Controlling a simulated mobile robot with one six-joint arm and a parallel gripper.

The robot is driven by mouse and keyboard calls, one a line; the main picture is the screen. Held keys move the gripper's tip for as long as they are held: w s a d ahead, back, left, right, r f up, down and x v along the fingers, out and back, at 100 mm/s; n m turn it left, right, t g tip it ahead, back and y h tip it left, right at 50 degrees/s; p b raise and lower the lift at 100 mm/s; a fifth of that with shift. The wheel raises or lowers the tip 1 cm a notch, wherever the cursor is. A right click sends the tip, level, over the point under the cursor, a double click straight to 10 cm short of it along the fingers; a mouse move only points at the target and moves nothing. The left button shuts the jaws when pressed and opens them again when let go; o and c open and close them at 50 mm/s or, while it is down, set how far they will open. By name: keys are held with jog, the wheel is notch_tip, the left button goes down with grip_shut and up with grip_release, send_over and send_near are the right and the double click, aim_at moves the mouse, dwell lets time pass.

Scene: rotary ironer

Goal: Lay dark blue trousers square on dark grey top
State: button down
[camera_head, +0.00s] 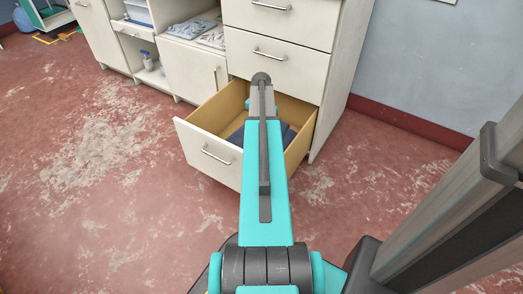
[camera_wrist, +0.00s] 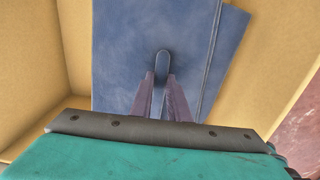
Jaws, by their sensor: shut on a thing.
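The dark blue trousers (camera_wrist: 125,50) lie folded flat in the open lower drawer. They fill the middle of the wrist view, with a second layer or piece of blue cloth showing along their right side. In the head view, part of the blue cloth (camera_head: 287,132) shows beside my arm, which hides the rest. My gripper (camera_wrist: 162,72) is down inside the drawer, its narrow fingers close together and shut on the trousers. In the head view my arm hides the fingertips. I cannot make out a dark grey top in either view.
The drawer (camera_head: 207,151) is pulled out of a white cabinet (camera_head: 335,85), its wooden walls close around my gripper. Closed drawers are above it. Folded light cloths (camera_head: 190,29) and a small bottle (camera_head: 147,60) are on the units to the left. The red floor at left is clear.

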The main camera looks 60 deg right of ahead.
jog(key=shift+f+b, duration=0.75)
jog(key=shift+f, duration=1.35)
jog(key=shift+f+b, duration=1.05)
jog(key=shift+f, duration=1.45)
jog(key=c, duration=1.7)
grip_release()
jog(key=shift+f, duration=0.1)
notch_tip(320, 180, up, 12)
jog(key=p, duration=0.5)
jog(key=shift+r, duration=0.2)
